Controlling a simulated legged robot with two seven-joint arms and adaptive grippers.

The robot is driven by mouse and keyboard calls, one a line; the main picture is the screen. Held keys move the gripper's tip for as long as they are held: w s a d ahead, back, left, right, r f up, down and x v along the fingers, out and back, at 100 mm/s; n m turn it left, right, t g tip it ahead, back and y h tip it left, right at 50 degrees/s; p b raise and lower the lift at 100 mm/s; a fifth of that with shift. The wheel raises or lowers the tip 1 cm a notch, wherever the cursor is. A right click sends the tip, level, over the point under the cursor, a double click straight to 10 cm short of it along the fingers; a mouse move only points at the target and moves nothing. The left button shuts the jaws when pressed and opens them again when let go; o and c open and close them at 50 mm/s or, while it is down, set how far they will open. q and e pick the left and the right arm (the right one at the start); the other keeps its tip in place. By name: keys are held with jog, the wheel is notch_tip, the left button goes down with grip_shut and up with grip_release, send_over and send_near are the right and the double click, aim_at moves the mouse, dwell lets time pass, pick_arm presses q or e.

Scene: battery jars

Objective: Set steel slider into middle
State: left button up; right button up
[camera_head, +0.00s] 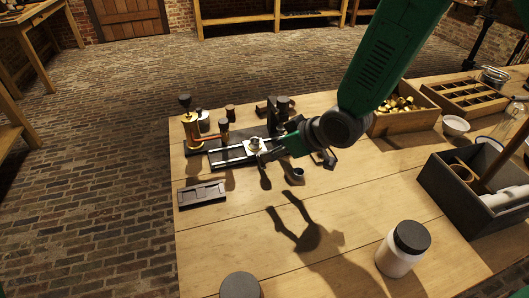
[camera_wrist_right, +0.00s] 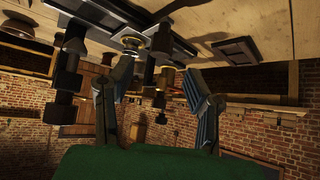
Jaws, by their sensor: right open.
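A pale steel slider with a small round knob (camera_head: 253,145) sits on a dark rail assembly (camera_head: 232,154) on the wooden table in the head view. Where it lies along the rail relative to the middle is hard to tell. My right gripper (camera_head: 268,155) is just right of the slider, close to it, and partly covers the rail's right end. In the wrist view the right gripper (camera_wrist_right: 160,88) has its two fingers spread with nothing held between them. A pale ringed part (camera_wrist_right: 131,41), perhaps the slider, shows beyond the fingers. My left gripper is out of view.
A brass cylinder (camera_head: 192,130) and dark posts stand around the rail. A flat dark plate (camera_head: 201,193) lies in front. A white jar (camera_head: 403,248), a dark crate (camera_head: 443,186) and a wooden box (camera_head: 389,122) stand right.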

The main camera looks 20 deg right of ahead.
jog(key=v, duration=0.5)
jog(key=shift+s+d+r, duration=0.25)
